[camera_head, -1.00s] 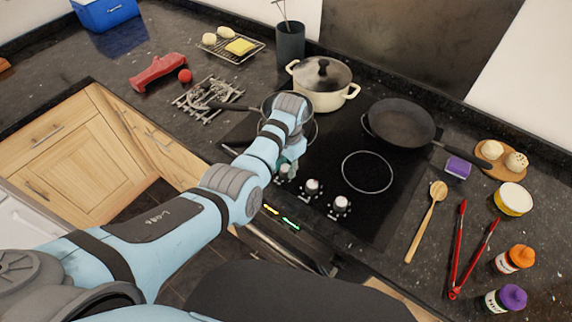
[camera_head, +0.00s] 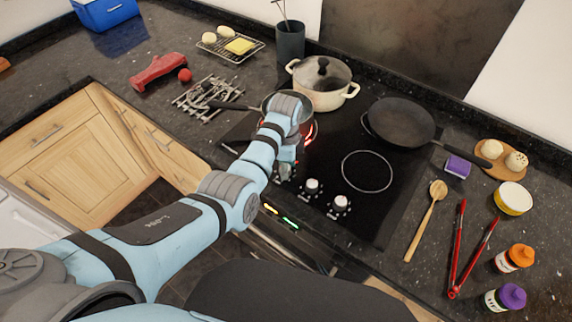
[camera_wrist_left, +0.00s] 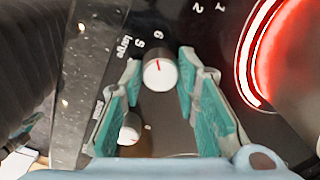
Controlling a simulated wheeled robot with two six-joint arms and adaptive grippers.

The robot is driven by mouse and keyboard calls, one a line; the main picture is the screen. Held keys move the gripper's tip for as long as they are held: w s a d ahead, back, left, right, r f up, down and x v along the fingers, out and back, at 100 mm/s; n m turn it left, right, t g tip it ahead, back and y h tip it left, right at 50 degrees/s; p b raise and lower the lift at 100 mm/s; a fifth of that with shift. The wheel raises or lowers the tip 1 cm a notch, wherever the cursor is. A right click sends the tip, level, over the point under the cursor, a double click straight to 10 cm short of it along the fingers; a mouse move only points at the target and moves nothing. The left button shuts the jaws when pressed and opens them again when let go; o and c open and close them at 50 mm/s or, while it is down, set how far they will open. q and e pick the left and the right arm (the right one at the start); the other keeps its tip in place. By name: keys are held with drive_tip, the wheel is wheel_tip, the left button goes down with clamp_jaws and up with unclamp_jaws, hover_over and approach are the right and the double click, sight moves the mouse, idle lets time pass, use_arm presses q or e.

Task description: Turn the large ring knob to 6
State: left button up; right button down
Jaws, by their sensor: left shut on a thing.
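The large ring knob (camera_wrist_left: 160,70) is white with a red mark and shows in the left wrist view beside the printed word "large". Its red mark points up the picture, roughly toward the printed 6; the exact setting is hard to read. My left gripper (camera_wrist_left: 158,85) is shut on this knob, one teal finger on each side. In the head view my left gripper (camera_head: 286,170) is at the left end of the knob row and largely hides the knob. The large ring (camera_wrist_left: 256,50) glows red at the right of the wrist view. My right gripper is not in view.
Two more knobs (camera_head: 312,187) (camera_head: 340,204) stand to the right; a white knob (camera_wrist_left: 130,128) is close to the left finger in the wrist view. A cream pot (camera_head: 322,85) and a dark pan (camera_head: 400,122) stand on the black hob. A wooden spoon (camera_head: 427,220) lies right of it.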

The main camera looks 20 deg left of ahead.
use_arm(q)
drive_tip(key=shift+s+f+m, duration=0.1)
drive_tip(key=shift+m, duration=0.7)
drive_tip(key=o, duration=1.2)
drive_tip(key=shift+a, duration=0.1)
drive_tip(key=shift+c, duration=0.2)
wheel_tip(320, 180, up, 8)
drive_tip(key=shift+s+f, duration=0.1)
drive_tip(key=shift+f, duration=0.05)
